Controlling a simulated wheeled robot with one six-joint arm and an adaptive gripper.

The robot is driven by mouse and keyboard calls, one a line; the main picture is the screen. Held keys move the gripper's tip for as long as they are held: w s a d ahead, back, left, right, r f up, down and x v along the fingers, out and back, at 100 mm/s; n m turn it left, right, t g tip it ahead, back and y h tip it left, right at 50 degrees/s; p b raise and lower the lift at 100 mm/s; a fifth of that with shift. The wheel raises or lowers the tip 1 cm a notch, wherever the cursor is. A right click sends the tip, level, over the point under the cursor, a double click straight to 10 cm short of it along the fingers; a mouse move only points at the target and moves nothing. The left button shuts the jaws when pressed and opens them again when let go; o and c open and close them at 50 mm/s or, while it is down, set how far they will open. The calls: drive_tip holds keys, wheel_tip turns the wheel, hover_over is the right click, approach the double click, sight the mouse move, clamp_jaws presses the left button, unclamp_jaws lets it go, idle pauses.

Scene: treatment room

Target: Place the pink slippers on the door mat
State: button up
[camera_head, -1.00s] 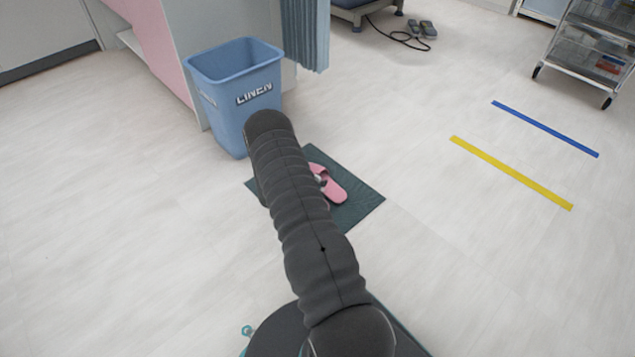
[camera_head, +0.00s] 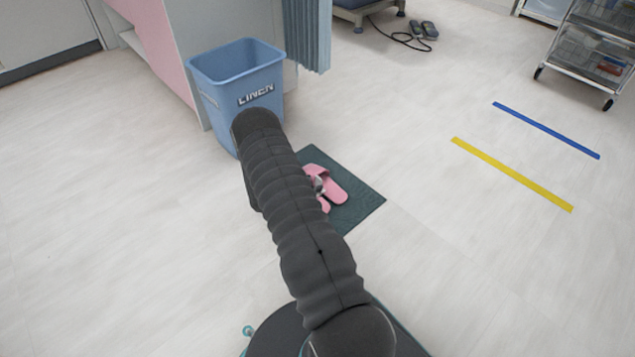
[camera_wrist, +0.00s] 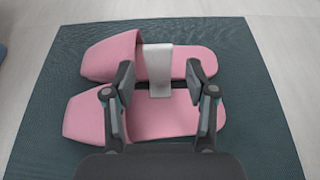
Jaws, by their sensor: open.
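Two pink slippers lie side by side on the dark green door mat (camera_wrist: 60,75). In the wrist view the far slipper (camera_wrist: 112,55) and the near slipper (camera_wrist: 165,120) both point left. A light grey upright piece (camera_wrist: 158,68) stands between them and seems to join them. My gripper (camera_wrist: 160,83) is open above the slippers, with one finger on each side of the grey piece and a gap on both sides. In the head view my arm hides part of the mat (camera_head: 362,202) and of the slippers (camera_head: 335,188), and hides the gripper.
A blue LINEN bin (camera_head: 225,75) stands just beyond the mat, near a partition and curtain (camera_head: 308,35). Yellow (camera_head: 510,173) and blue (camera_head: 545,130) floor strips lie to the right. A wire cart (camera_head: 590,55) stands at the far right. The floor between is clear.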

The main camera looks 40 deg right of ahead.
drive_tip(key=w+v, duration=0.1)
drive_tip(key=v, duration=0.7)
drive_tip(key=s+a+r+m+g+y, duration=0.1)
drive_tip(key=s+a+r+m, duration=0.15)
drive_tip(key=r, duration=0.75)
drive_tip(key=s+a+r+m+y, duration=0.2)
drive_tip(key=s+r+m, duration=0.15)
drive_tip(key=r, duration=0.65)
drive_tip(key=s+a+r+m+g+y, duration=0.1)
drive_tip(key=s+a+r+m, duration=0.2)
drive_tip(key=r, duration=0.6)
drive_tip(key=s+a+r+m+t+y, duration=0.3)
drive_tip(key=s+a+r+m+y, duration=0.1)
drive_tip(key=s+a+r, duration=0.4)
drive_tip(key=s+a+r+m+t+y, duration=0.3)
drive_tip(key=s+a+r+m+y, duration=0.2)
drive_tip(key=s, duration=0.8)
drive_tip(key=a+r, duration=0.3)
drive_tip(key=a, duration=0.2)
drive_tip(key=shift+s+r+m+t+p, duration=0.3)
drive_tip(key=shift+r+m+p, duration=0.05)
drive_tip(key=shift+r+m, duration=0.05)
